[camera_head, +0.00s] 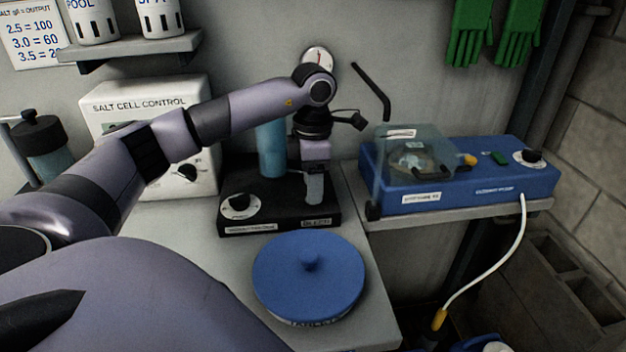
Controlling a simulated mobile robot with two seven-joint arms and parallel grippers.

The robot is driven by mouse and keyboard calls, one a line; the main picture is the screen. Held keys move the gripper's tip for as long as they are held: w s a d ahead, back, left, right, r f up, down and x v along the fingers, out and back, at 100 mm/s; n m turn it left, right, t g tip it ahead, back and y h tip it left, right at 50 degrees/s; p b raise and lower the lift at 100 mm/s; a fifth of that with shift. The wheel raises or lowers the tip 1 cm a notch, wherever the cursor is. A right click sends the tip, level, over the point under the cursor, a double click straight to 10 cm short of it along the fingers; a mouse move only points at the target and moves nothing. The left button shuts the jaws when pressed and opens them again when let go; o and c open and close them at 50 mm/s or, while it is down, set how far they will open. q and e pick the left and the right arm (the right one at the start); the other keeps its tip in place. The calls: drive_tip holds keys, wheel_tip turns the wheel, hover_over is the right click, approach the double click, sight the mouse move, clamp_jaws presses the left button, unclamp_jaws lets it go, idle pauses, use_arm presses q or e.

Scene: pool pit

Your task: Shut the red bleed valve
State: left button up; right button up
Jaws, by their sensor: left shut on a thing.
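My left gripper (314,190) points down over the right part of a black base (268,226), just behind a small label (317,222) that seems to read "bleed". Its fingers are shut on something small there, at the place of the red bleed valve. No red shows, so the valve's handle and angle are hidden by the fingers. A light blue cylinder (271,150) stands on the same base, left of the gripper. A black dial (239,204) is on the base's left front. My right gripper is out of view.
A blue round lid (308,272) lies in front of the base. A blue pump unit (470,185) with a clear cover (412,150) stands to the right, with a white hose (500,262). A white salt cell control box (150,98) and a dark-capped bottle (42,145) are left.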

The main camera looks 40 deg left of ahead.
use_arm(q)
drive_tip(key=shift+r, duration=0.15)
drive_tip(key=o, duration=1)
drive_tip(key=shift+o, duration=0.2)
wheel_tip(320, 180, up, 7)
drive_tip(key=shift+r, duration=0.1)
idle(0.3)
